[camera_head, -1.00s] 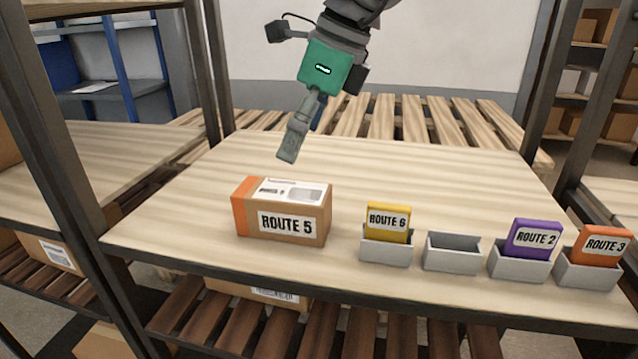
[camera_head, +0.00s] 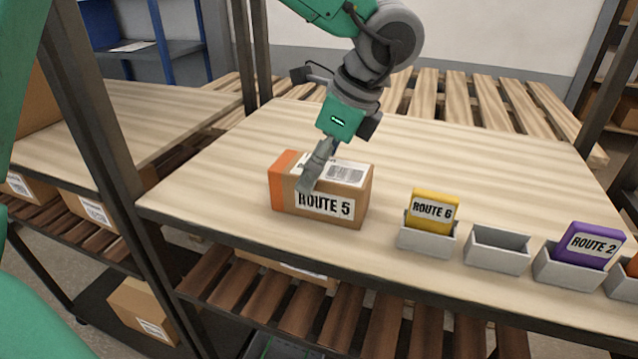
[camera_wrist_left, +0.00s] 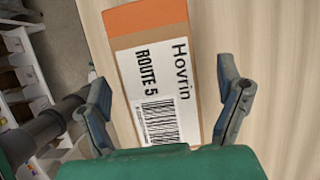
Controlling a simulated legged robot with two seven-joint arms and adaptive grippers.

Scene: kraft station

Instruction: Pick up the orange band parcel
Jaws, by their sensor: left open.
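The orange band parcel (camera_head: 350,213) is a brown box with an orange band at its left end, a white top label and ROUTE 5 on its front. It rests on the wooden table top. My left gripper (camera_head: 311,184) reaches down over the parcel, hiding part of its top and front. In the left wrist view the open jaws of the left gripper (camera_wrist_left: 165,85) appear on either side of the parcel (camera_wrist_left: 125,60), whose label reads Hovrin, ROUTE 5. I cannot tell whether a finger touches it. My right gripper is not in view.
Right of the parcel stand grey holders: one with a yellow ROUTE 6 card (camera_head: 433,213), an empty one (camera_head: 497,252) and one with a purple ROUTE 2 card (camera_head: 588,245). A dark rack post (camera_head: 95,130) rises at the left. The table behind the parcel is clear.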

